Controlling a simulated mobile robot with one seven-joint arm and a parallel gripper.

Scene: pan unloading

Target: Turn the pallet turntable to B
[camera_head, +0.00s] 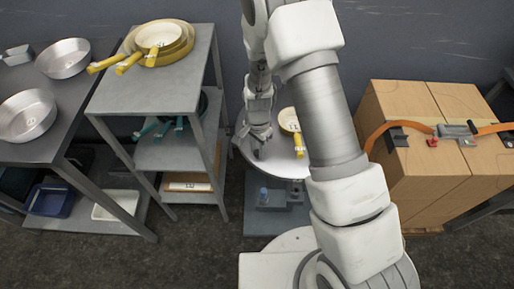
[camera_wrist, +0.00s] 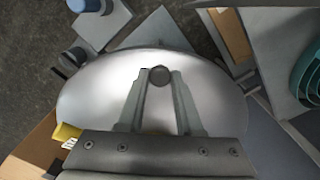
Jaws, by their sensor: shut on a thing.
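The pallet turntable (camera_head: 280,168) is a round, light metal disc on a low grey base, partly hidden by my arm. It also fills the middle of the wrist view (camera_wrist: 100,95). My gripper (camera_wrist: 158,78) is over the disc, shut on a dark round peg (camera_wrist: 159,75) that stands near the disc's edge. In the head view my gripper (camera_head: 256,150) is at the disc's left part. A cream pan with a yellow handle (camera_head: 298,143) lies on the disc, right of my gripper. I cannot read a mark B in either view.
A grey shelf (camera_head: 152,106) with yellow and teal pans stands to the left. A dark bench (camera_head: 75,98) with metal pans is farther left. Strapped cardboard boxes (camera_head: 425,165) stand to the right. A blue knob (camera_head: 263,192) is on the turntable's base.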

